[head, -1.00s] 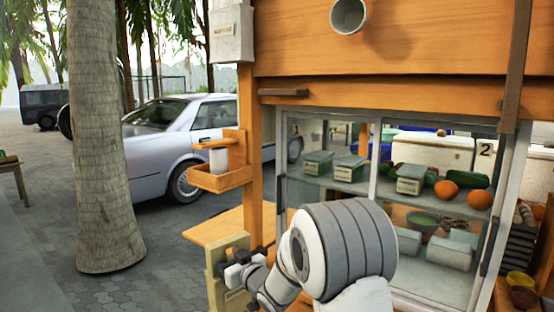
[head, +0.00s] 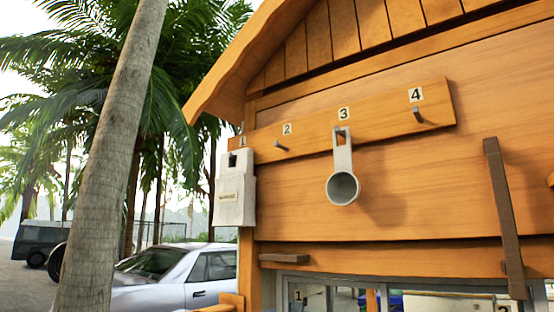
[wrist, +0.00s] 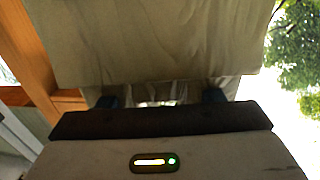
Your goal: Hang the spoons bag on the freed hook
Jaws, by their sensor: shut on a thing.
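A wooden hook rail (head: 380,113) runs along the stall wall, with hooks numbered 1 to 4. Hook 2 (head: 281,147) and hook 4 (head: 418,115) are bare. A grey scoop (head: 343,187) with a round cup hangs on hook 3. A whitish bag (head: 235,190) with a small label I cannot read hangs at hook 1. In the wrist view my gripper (wrist: 160,99) is shut on a pale beige cloth bag (wrist: 150,45), which fills the upper middle. Its label is not visible there. My gripper is out of the head view, so its distance to the hooks cannot be told.
A brown upright bar (head: 505,215) is fixed on the wall at the right. A small wooden ledge (head: 285,258) juts out below the rail. A tree trunk (head: 105,190) and a silver car (head: 180,278) stand at the left. The wall below hook 2 is clear.

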